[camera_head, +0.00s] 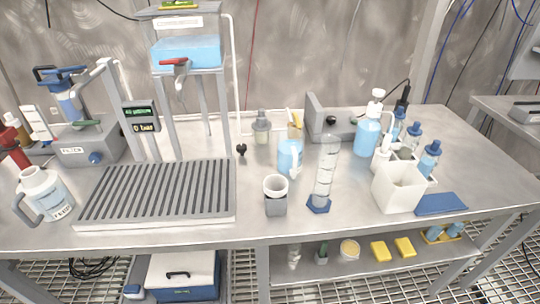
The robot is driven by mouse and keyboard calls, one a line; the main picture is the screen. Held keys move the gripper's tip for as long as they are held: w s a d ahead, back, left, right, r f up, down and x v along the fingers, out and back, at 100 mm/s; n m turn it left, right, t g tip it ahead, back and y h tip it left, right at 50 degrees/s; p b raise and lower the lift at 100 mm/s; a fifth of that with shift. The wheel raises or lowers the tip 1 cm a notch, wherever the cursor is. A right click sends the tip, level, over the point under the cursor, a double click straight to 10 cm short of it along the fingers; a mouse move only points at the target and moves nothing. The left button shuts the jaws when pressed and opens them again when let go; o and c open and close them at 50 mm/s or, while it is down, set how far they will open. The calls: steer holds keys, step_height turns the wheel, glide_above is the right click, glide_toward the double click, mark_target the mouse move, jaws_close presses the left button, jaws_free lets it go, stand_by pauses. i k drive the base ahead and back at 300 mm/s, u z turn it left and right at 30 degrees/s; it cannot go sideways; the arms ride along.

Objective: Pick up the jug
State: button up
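A white jug (46,192) with a grey handle on its left side and dark lettering on its front stands at the left front of the steel bench (265,229). Its round mouth faces up. A second jug-like vessel (289,157), clear with light blue contents and a pale handle on its right, stands near the middle of the bench. I cannot tell from the picture which of the two is the jug meant. My gripper is not in view.
A ribbed drain rack (160,191) lies right of the white jug. A grey cup (275,196), a tall measuring cylinder (325,172) and a white square container (398,187) stand near the middle vessel. A blue tank (187,52) sits on a stand behind the rack.

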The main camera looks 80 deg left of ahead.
mark_target(290, 140)
steer(key=u, duration=0.75)
steer(key=i, duration=0.25)
steer(key=u, duration=2.25)
